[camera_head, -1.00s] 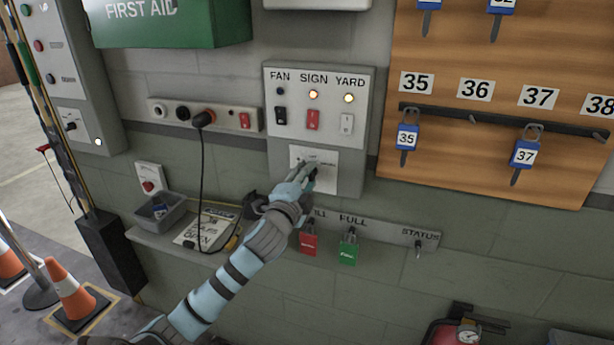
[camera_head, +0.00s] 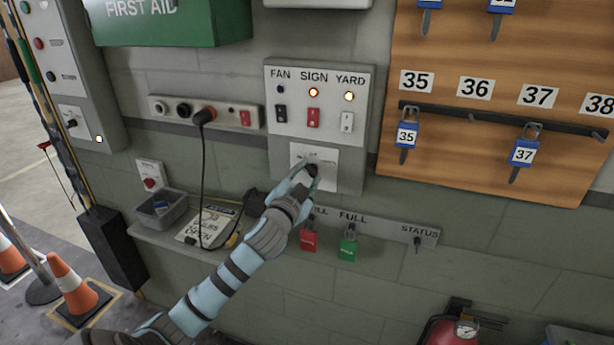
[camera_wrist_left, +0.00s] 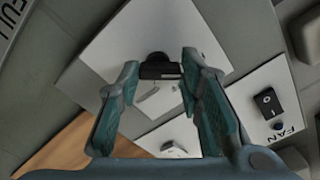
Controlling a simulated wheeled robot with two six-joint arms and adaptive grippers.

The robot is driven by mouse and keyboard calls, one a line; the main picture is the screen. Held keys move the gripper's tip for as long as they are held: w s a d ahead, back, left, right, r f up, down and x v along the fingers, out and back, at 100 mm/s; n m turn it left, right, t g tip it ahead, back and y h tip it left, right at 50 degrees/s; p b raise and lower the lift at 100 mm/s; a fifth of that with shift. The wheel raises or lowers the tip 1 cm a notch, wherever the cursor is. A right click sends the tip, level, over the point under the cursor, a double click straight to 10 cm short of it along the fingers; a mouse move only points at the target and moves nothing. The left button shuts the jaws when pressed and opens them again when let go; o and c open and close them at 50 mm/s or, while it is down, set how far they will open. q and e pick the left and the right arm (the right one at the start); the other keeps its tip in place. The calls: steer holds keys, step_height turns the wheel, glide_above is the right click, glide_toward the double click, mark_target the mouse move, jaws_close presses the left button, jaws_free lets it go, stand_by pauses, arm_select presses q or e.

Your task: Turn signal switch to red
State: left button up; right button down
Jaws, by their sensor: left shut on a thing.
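The signal switch is a black rotary knob (camera_head: 312,171) on a white plate (camera_head: 328,157) below the FAN, SIGN and YARD rocker switches. My left gripper (camera_head: 307,173) is shut on the knob, one finger on each side. In the left wrist view the knob (camera_wrist_left: 160,68) sits between the fingertips of the left gripper (camera_wrist_left: 159,75), with part of the plate (camera_wrist_left: 115,55) showing. The fingers cover part of the plate, and its small markings are too small to read. My right gripper is not in view.
A socket strip (camera_head: 160,107) with a plugged-in cable is at the left. A key board (camera_head: 480,140) stands at the right.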

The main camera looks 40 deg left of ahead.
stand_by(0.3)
arm_select(q)
steer(key=o, duration=1.2)
steer(key=shift+c, duration=0.2)
steer(key=v, duration=1.2)
steer(key=shift+d, duration=0.1)
